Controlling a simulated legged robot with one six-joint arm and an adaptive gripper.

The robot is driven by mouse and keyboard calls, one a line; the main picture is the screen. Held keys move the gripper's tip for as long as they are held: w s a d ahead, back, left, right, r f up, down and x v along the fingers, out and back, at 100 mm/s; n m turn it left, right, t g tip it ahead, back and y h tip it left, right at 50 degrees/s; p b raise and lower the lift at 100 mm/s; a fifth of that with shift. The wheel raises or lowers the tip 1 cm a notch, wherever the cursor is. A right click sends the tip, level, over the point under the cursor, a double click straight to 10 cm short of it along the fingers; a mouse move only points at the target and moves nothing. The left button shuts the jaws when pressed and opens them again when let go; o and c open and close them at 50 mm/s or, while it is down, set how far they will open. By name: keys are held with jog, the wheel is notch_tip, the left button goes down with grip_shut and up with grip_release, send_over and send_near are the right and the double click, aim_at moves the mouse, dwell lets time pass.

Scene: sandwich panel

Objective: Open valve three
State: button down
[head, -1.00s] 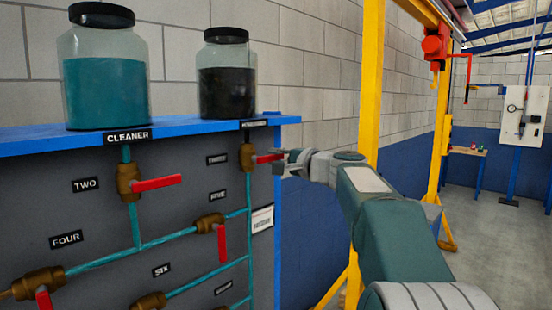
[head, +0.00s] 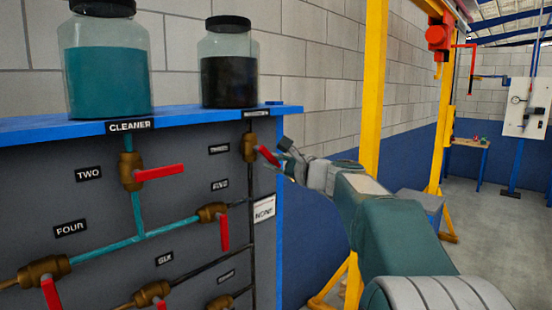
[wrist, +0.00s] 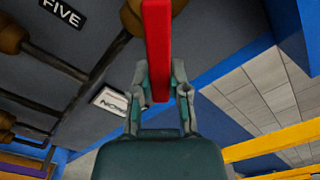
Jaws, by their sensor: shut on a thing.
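Valve three is the brass valve (head: 249,147) at the upper right of the grey panel, beside a small label (head: 219,149) that seems to read THREE. Its red handle (head: 268,157) slants down to the right. My gripper (head: 281,160) is at the handle's outer end, right of the valve. In the wrist view the red handle (wrist: 158,45) runs between the two fingers of my gripper (wrist: 160,92), which are closed on its end. The pipe (head: 252,185) below valve three looks dark.
A jar of teal liquid (head: 108,70) labelled CLEANER and a jar of dark liquid (head: 229,72) stand on the blue ledge (head: 180,116). Valve two (head: 131,172) has a horizontal red handle. A yellow post (head: 373,80) stands behind my arm.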

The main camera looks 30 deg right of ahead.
jog(key=shift+s+a+f+m, duration=0.2)
jog(key=shift+a+f+m, duration=0.3)
jog(key=shift+m, duration=1.05)
jog(key=shift+s+a+f+m, duration=0.2)
jog(key=shift+a+m, duration=0.45)
jog(key=shift+m, duration=0.95)
jog(key=shift+s+a+f+m, duration=0.2)
jog(key=shift+a+f+m, duration=0.3)
jog(key=shift+m, duration=1.05)
jog(key=shift+a+r, duration=0.1)
jog(key=shift+r, duration=0.05)
jog(key=c, duration=0.6)
grip_release()
jog(key=shift+r, duration=0.1)
